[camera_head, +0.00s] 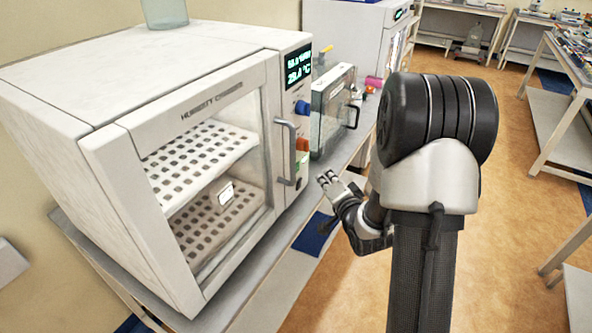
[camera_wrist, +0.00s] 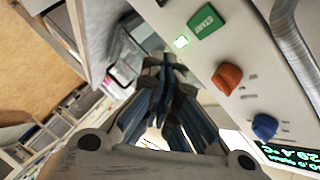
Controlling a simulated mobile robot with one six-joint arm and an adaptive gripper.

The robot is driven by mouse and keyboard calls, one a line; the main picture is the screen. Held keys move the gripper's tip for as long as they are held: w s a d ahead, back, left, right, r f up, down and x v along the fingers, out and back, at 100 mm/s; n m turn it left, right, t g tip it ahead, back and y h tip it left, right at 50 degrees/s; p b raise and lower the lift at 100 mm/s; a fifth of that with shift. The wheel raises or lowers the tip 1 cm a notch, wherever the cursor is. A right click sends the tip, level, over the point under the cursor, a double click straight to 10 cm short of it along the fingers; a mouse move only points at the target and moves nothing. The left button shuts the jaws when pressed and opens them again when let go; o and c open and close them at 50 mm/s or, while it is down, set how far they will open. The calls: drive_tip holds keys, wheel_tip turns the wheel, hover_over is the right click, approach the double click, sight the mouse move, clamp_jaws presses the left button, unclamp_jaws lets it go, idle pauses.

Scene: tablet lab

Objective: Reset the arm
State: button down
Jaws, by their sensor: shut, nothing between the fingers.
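My gripper (camera_head: 328,178) is at the end of my bent arm, in front of the humidity chamber's right side in the head view. It is shut and empty, and apart from the chamber. In the wrist view my gripper's fingers (camera_wrist: 168,62) come together near the middle. The chamber's green START button (camera_wrist: 205,22), orange knob (camera_wrist: 227,79) and blue knob (camera_wrist: 264,126) lie to their right. A lit indicator shows beside the START button.
The white humidity chamber (camera_head: 130,150) stands on a bench with its glass door shut; a small white item (camera_head: 227,194) sits on its lower shelf. A smaller glass-fronted box (camera_head: 332,108) stands to its right. Benches (camera_head: 560,120) line the right; the floor (camera_head: 510,200) between is clear.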

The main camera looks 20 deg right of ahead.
drive_tip(key=s+a+r+n+g, duration=0.5)
drive_tip(key=s+a+r+n, duration=0.1)
drive_tip(key=s+a+r, duration=0.25)
drive_tip(key=s+a+r+n+g, duration=0.1)
drive_tip(key=s+a+n+g, duration=0.2)
drive_tip(key=s, duration=0.9)
drive_tip(key=s+a+r+n+g+y, duration=0.1)
drive_tip(key=s+a, duration=0.5)
drive_tip(key=s, duration=0.6)
drive_tip(key=r+n+g, duration=0.1)
drive_tip(key=n, duration=0.1)
drive_tip(key=shift+a+r+n+g+y, duration=0.2)
drive_tip(key=shift+r+n+g+y, duration=0.1)
drive_tip(key=shift+n+g, duration=0.1)
